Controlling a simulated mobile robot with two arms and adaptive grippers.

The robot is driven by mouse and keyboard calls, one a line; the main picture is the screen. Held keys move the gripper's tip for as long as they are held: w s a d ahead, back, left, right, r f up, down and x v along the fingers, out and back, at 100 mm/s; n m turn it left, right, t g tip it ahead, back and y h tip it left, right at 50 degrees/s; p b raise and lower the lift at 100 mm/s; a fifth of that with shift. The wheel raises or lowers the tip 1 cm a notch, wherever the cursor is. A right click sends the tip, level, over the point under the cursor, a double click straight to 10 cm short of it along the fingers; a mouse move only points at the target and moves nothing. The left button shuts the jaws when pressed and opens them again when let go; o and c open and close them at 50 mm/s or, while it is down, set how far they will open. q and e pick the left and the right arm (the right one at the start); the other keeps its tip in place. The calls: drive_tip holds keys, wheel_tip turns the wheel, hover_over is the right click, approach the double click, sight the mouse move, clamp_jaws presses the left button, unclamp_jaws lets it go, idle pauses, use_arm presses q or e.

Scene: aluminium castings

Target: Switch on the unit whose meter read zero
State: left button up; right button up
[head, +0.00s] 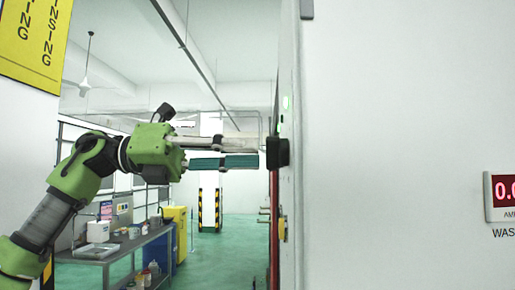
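A meter (503,191) with red digits is on the white wall at the right edge. Its reading starts with "0." and the rest is cut off, as is the label "WAS" below it. My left gripper (258,152) points right, with a grey upper finger and a teal lower finger. Its tips are at a black block-shaped part (277,152) on the edge-on wall face. I cannot tell whether they touch or grip it. A small green light (285,102) glows above that part. My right gripper is not in view.
A yellow sign (35,40) hangs at the upper left. A grey workbench (115,248) with several items stands lower left, with a yellow cabinet (177,232) behind it. The green floor (225,250) is open beyond. A yellow part (282,228) sits low on the wall face.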

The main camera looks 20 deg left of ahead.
use_arm(q)
drive_tip(key=shift+x, duration=1.15)
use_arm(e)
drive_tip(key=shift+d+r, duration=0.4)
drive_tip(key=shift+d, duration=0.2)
